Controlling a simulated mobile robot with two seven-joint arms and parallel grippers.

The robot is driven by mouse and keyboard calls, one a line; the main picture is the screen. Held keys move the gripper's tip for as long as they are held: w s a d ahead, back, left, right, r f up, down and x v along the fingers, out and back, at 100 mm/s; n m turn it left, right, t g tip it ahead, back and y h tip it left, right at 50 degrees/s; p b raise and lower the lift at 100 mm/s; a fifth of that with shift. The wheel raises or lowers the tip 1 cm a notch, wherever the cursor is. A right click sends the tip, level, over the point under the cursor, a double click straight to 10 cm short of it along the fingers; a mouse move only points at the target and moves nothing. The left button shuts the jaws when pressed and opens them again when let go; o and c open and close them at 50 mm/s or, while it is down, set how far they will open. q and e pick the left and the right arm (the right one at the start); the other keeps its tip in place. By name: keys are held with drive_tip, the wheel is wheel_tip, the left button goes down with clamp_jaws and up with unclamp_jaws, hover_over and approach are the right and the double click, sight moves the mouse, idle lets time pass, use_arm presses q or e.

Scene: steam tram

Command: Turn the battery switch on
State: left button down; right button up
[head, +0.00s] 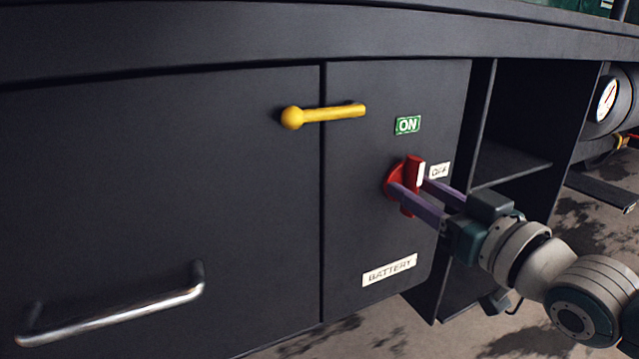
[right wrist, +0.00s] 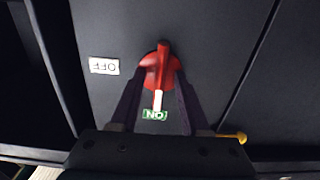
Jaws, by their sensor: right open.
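The red battery switch (head: 413,169) is a round knob with a raised bar handle on the dark panel, above the white BATTERY label (head: 390,270). In the right wrist view, the white mark on the switch (right wrist: 157,99) points at the green ON label (right wrist: 154,114). The white OFF label (right wrist: 104,66) lies off to the side. In the head view the handle stands nearly upright, toward the ON label (head: 407,125). My right gripper (head: 408,186) is open, its purple fingers on either side of the handle; gaps show beside it. My left gripper is out of view.
A yellow latch bar (head: 330,113) spans the seam between the panel and the wide door at left. A metal handle (head: 120,310) sticks out at lower left. An open shelf recess (head: 510,165) lies right of the panel. A round gauge (head: 606,100) is at far right.

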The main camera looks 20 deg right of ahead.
drive_tip(key=shift+s, duration=0.1)
drive_tip(key=s+p, duration=0.4)
drive_tip(key=s, duration=0.5)
drive_tip(key=shift+s+d, duration=0.35)
drive_tip(key=shift+d, duration=0.05)
